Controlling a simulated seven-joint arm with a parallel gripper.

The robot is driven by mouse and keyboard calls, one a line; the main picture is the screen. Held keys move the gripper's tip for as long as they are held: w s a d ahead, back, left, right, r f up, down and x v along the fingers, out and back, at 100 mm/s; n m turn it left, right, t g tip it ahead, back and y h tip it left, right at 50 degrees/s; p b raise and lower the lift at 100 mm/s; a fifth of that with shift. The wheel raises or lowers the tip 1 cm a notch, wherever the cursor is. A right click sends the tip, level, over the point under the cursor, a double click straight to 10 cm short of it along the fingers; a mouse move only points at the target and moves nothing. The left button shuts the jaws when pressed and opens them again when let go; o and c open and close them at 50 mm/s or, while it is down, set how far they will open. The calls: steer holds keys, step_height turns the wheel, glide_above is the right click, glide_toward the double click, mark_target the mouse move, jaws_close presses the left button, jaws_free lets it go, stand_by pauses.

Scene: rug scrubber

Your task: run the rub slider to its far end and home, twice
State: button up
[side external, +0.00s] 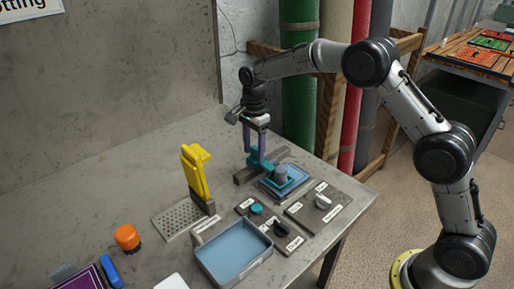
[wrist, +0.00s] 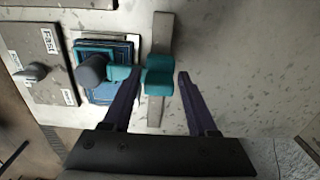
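The rub slider is a teal block (wrist: 160,76) on a straight grey rail (wrist: 161,32). It sits near the middle of the rail's visible length. A teal arm links it to a grey rounded rubbing head (wrist: 91,68), which also shows in the side view (side external: 280,173), over a blue square rug sample (wrist: 105,92). My gripper (wrist: 160,72) points down at the slider, its purple fingers apart on either side of the block. A gap shows between the block and the right finger. The left finger is close to the block and teal arm; contact cannot be told.
A grey knob (side external: 322,201) and a panel with a teal button (side external: 256,208) and dark knob (side external: 281,229) are nearby. The bench beyond the rail is clear.

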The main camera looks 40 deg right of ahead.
steer(key=shift+o, duration=0.8)
steer(key=shift+d, duration=0.15)
step_height(320, 180, up, 14)
steer(key=shift+f, duration=0.15)
